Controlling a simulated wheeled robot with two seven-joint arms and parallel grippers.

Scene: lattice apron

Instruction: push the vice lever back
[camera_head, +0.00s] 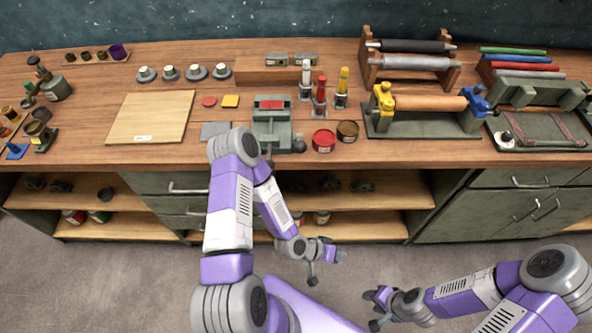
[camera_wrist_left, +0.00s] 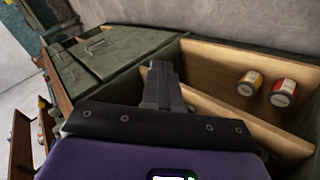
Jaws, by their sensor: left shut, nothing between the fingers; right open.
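The green vice (camera_head: 272,132) stands at the front edge of the wooden bench, near the middle, with a red piece at its top. A dark round knob (camera_head: 299,146) shows at its lower right and looks like the lever's end; the lever's rod is hard to make out. My left gripper (camera_head: 338,256) is shut and empty, below and in front of the bench edge, well apart from the vice. Its closed fingers also show in the left wrist view (camera_wrist_left: 162,85). My right gripper (camera_head: 372,296) is open and empty, low over the floor at the right.
Red (camera_head: 324,140) and dark (camera_head: 347,131) tins stand right of the vice, with ink tubes (camera_head: 319,100) behind. A roller stand (camera_head: 425,121) is farther right. A pale board (camera_head: 151,117) lies left. Shelves (camera_head: 375,192) with tins are under the bench.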

